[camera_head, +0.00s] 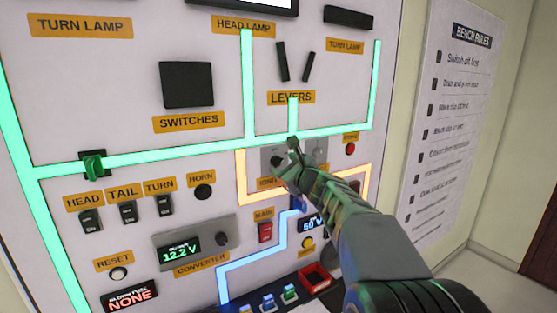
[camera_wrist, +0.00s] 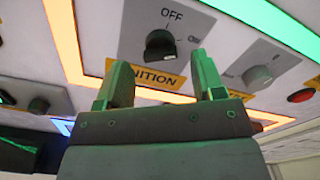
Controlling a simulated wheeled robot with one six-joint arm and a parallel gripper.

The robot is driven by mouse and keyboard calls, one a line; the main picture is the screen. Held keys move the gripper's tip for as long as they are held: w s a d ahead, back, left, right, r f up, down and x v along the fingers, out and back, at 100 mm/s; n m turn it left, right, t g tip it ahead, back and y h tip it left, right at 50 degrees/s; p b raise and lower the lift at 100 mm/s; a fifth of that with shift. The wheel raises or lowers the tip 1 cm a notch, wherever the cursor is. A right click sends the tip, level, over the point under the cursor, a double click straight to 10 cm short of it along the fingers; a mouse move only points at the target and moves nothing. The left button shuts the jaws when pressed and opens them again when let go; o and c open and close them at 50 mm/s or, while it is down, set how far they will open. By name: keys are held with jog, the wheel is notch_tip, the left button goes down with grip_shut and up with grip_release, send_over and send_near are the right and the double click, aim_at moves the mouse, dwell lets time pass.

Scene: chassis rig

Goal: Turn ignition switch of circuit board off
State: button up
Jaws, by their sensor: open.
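The ignition switch (camera_wrist: 160,44) is a black rotary knob on a grey plate, with OFF printed above it, ON to its right and a yellow IGNITION label below. I cannot tell for sure which mark it points to. My gripper (camera_wrist: 162,72) is open, its two fingers apart below the knob in the wrist view, with nothing between them. The fingers cover part of the label. In the head view my gripper (camera_head: 292,160) is in front of the ignition plate and hides much of it.
A second, grey knob (camera_wrist: 257,76) and a red button (camera_wrist: 301,95) are to the right. In the head view, a red main switch (camera_head: 265,232) and the converter box (camera_head: 195,245) are lower left. A red tray (camera_head: 315,280) is below.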

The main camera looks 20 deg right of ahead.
aim_at(279, 163)
jog(key=shift+w+a+p, duration=0.2)
jog(key=shift+w+p, duration=0.2)
jog(key=shift+w, duration=1.5)
jog(key=shift+c, duration=0.3)
jog(key=c, duration=0.8)
